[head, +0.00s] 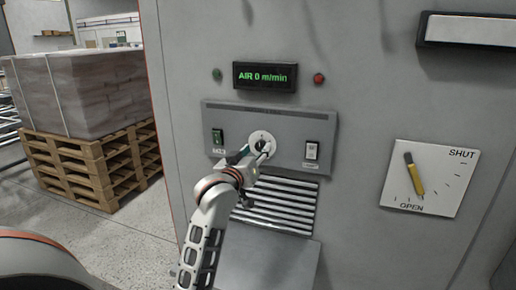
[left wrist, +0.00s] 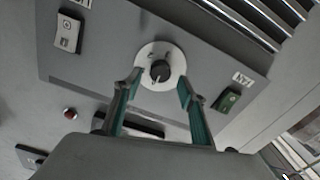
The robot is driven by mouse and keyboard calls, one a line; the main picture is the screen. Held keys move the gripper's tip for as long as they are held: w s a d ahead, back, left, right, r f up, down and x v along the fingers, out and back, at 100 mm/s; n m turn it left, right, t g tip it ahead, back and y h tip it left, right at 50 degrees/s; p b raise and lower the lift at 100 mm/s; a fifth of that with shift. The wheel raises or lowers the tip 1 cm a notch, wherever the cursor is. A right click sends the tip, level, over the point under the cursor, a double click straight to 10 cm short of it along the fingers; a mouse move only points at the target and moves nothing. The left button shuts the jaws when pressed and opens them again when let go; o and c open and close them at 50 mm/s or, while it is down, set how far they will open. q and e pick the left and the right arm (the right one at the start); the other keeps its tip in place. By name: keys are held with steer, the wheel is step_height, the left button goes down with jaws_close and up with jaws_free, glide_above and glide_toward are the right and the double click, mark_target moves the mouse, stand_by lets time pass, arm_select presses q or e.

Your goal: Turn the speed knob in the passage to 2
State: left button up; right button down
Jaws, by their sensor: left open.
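The speed knob (left wrist: 160,71) is dark and round with a light pointer mark, on a white round dial (left wrist: 144,57) in a grey panel. In the head view the dial (head: 262,137) sits mid-panel, partly covered by my left gripper (head: 256,150). In the left wrist view my left gripper (left wrist: 158,88) is open, with one green-edged finger on each side of the knob's lower side. It holds nothing, and I cannot tell whether the fingertips touch the dial. The dial's numbers are too small to read. A display (head: 265,77) above reads "AIR 0 m/min". My right gripper is not in view.
A green switch (head: 218,138) and a white rocker switch (head: 311,151) flank the knob. Slats (head: 280,205) lie below. A yellow lever (head: 414,175) is on a SHUT/OPEN plate to the right. Wrapped goods (head: 75,92) stand on wooden pallets (head: 95,165) at left.

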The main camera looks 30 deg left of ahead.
mark_target(261, 146)
arm_select(q)
steer(key=shift+x, duration=1.15)
steer(key=c, duration=1.1)
